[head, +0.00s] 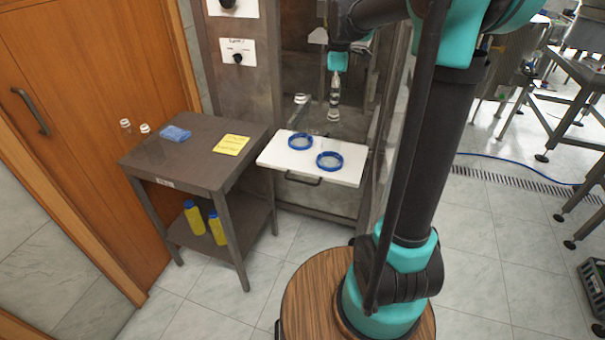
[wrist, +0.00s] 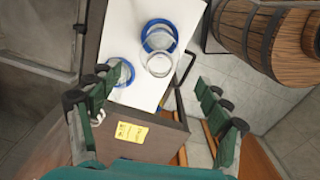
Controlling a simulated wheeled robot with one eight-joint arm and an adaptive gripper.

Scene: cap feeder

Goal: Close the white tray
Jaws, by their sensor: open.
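The white tray (head: 298,163) is a flat panel pulled out from the front of the grey cabinet, with a dark bar handle (head: 303,180) on its front edge. Two round blue rings lie on it, a far one (head: 300,142) and a near one (head: 329,161). In the wrist view the white tray (wrist: 126,22) lies below and beyond my gripper (wrist: 163,80). The handle (wrist: 187,66) shows at the tray's right edge there. I see no contact between the fingers and the tray.
A dark side table (head: 190,140) stands left of the tray, with a yellow note (head: 231,144), a blue cloth (head: 175,134) and small white-topped items on it. Yellow bottles (head: 217,228) stand on its lower shelf.

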